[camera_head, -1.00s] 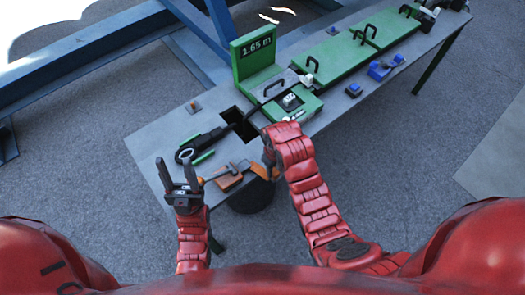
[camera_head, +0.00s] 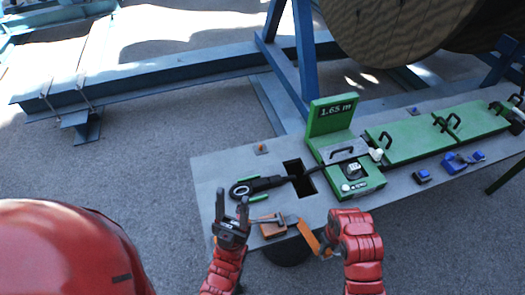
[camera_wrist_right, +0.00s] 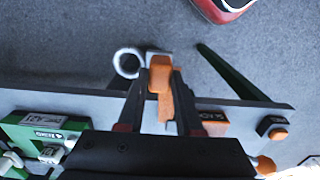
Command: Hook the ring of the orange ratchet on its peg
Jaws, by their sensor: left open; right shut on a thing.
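My right gripper (camera_wrist_right: 160,85) is shut on the orange ratchet (camera_wrist_right: 160,75). The ratchet's metal ring (camera_wrist_right: 127,62) sticks out to the left of the jaws in the right wrist view, over the floor beyond the table edge. In the head view the orange ratchet (camera_head: 308,237) shows just left of my right gripper (camera_head: 324,243), at the table's front edge. The ring is too small to make out there. My left gripper (camera_head: 232,208) is open and empty near the table's left front corner. I cannot pick out the peg with certainty.
Blue blocks (camera_head: 455,164) lie farther right. A large reel (camera_head: 400,40) stands behind.

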